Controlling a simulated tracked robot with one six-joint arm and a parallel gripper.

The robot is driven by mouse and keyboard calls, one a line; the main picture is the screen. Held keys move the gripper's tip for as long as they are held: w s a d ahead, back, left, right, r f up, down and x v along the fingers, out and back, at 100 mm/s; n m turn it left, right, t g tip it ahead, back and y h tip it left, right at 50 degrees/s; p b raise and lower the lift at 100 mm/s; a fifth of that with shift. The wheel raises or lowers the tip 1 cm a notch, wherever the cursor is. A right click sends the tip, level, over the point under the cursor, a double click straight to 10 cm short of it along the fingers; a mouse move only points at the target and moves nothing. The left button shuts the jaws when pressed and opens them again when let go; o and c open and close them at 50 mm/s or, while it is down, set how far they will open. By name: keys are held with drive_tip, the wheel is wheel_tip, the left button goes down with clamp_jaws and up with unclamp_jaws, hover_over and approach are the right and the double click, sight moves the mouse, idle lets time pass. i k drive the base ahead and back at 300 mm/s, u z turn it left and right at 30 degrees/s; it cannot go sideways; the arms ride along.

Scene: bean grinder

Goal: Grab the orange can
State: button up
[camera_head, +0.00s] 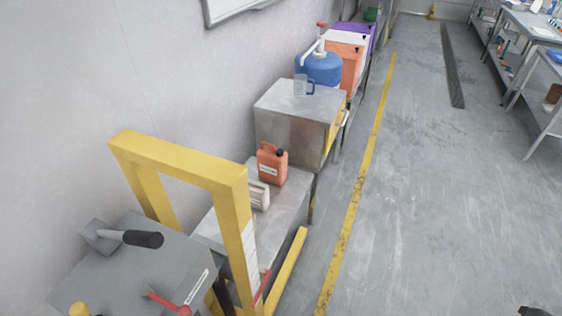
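The orange can (272,165) is a small jerrycan with a dark cap and a pale label. It stands upright on a low grey metal table (290,205), between the yellow frame and a taller steel cabinet. I cannot make out my gripper in this view. Only a small dark shape shows at the bottom right edge, and I cannot tell what it is.
A yellow frame (180,163) stands in front, left of the can. A white container (259,195) sits beside the can. A blue drum (318,68) stands beyond. The floor (430,200) at right is clear.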

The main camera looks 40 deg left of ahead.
sight(272, 163)
drive_tip(key=i, duration=2.65)
drive_tip(key=u, duration=2.75)
